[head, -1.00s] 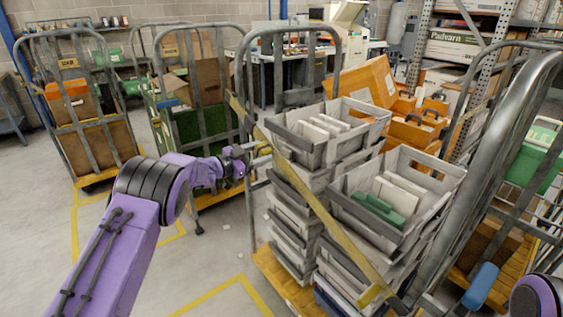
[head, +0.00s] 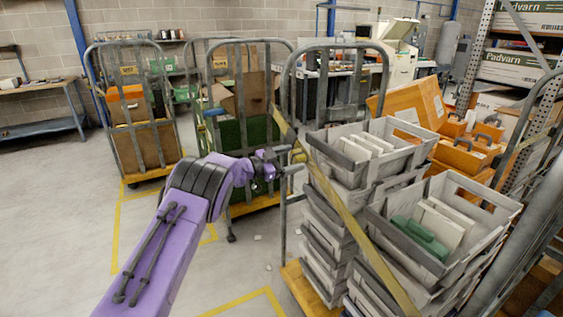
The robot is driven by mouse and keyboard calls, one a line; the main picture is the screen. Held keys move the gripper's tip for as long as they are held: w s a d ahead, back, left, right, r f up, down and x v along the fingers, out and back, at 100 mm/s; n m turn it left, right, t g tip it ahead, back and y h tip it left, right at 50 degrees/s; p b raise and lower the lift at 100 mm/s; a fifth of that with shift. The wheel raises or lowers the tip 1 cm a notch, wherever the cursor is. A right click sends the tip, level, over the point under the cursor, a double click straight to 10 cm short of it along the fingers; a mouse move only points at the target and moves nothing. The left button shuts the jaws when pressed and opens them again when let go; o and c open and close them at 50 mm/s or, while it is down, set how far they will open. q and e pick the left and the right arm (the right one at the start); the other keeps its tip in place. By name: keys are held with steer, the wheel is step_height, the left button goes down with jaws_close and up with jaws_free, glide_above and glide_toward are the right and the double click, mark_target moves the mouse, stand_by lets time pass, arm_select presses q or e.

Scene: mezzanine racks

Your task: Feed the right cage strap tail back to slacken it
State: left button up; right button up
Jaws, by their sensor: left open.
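A yellow strap (head: 345,205) runs slantwise down across the front of a grey roll cage (head: 284,215) loaded with stacked grey totes. Its upper end is at the cage's left post, and its lower end leaves the bottom edge of the view. I cannot make out a loose tail or a buckle. My left gripper (head: 287,162) is open, close to the left post and just left of the strap. I cannot tell whether it touches either. My right gripper is out of view.
The totes (head: 335,245) hold white and green items. Two more roll cages, the left one (head: 140,125) and a middle one (head: 245,130), stand behind. Orange cases (head: 462,150) are behind the totes at right. Grey floor (head: 60,220) is clear at left.

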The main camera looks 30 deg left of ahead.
arm_select(q)
steer(key=b+v, duration=0.2)
steer(key=v, duration=0.8)
steer(key=shift+w, duration=0.1)
